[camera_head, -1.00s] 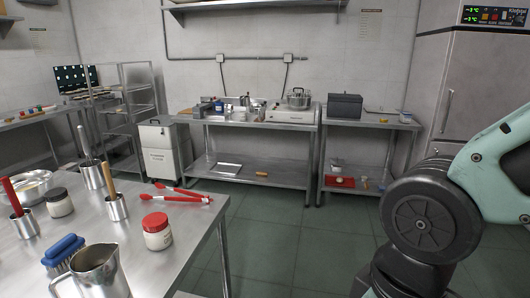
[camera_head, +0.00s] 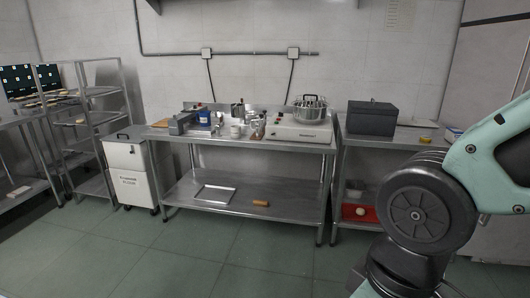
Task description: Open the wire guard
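I cannot make out a wire guard in this view. My gripper is out of view; only part of my arm shows at the right, covering part of the right-hand bench and the wall behind it. The closest equipment is on a steel bench (camera_head: 245,143) against the back wall.
A white wheeled bin (camera_head: 128,171) stands left of the bench, beside a wire-shelf rack (camera_head: 93,118). A dark grey box (camera_head: 371,118) is on the right bench, with a red tray (camera_head: 360,212) below. The green tiled floor (camera_head: 160,255) in front is clear.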

